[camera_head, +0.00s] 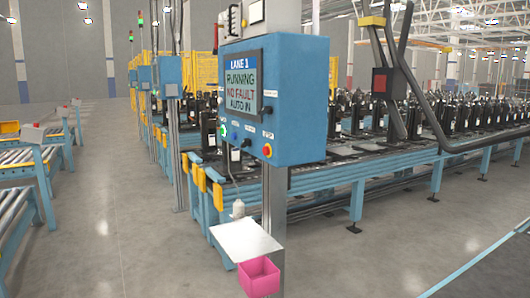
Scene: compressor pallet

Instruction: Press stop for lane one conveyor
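The blue lane one control box (300,90) stands on a grey post right of the middle. Its screen (241,86) reads LANE 1, RUNNING, NO FAULT, AUTO IN. The labels by the buttons are too small to read. The lane one conveyor (330,180) runs behind the box, carrying many dark compressors (380,117). Neither of my grippers is in view.
A small pale shelf (246,240) with a pink bin (259,278) juts out below the box. Roller conveyors (25,158) stand at the left. Grey floor (125,200) is clear between them. A blue rail (485,255) crosses the lower right. A dark bent tube (430,120) hangs over the conveyor.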

